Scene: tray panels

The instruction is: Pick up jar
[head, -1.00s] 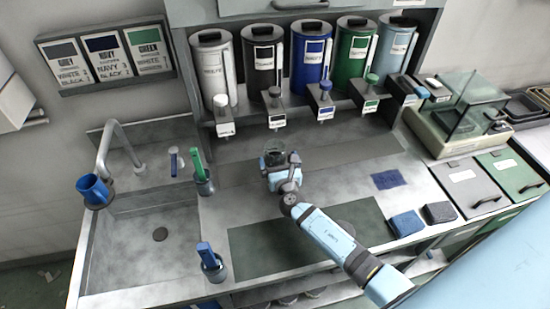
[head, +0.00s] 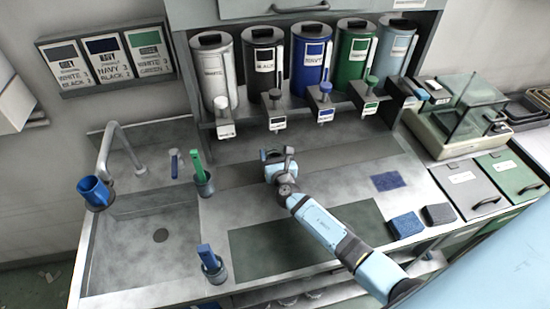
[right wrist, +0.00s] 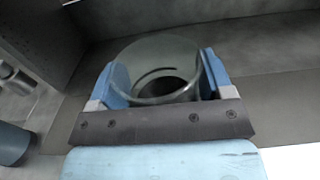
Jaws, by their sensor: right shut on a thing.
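The jar (right wrist: 155,58) is a clear glass vessel with a round open mouth. In the right wrist view it sits between the two blue fingers of my right gripper (right wrist: 163,80), which touch it on both sides. In the head view my right gripper (head: 276,156) is over the far part of the counter, in front of the row of canisters, and the jar is mostly hidden there by the gripper. I cannot tell how far the jar is above the counter. My left gripper is not in view.
Several canisters (head: 312,68) with taps stand on a shelf behind. A sink (head: 150,245) with a faucet is at left. Holders with a green brush (head: 197,160) and a blue brush (head: 206,256) stand beside it. A glass-cased scale (head: 455,125) is at right. Blue pads (head: 406,224) lie on the counter.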

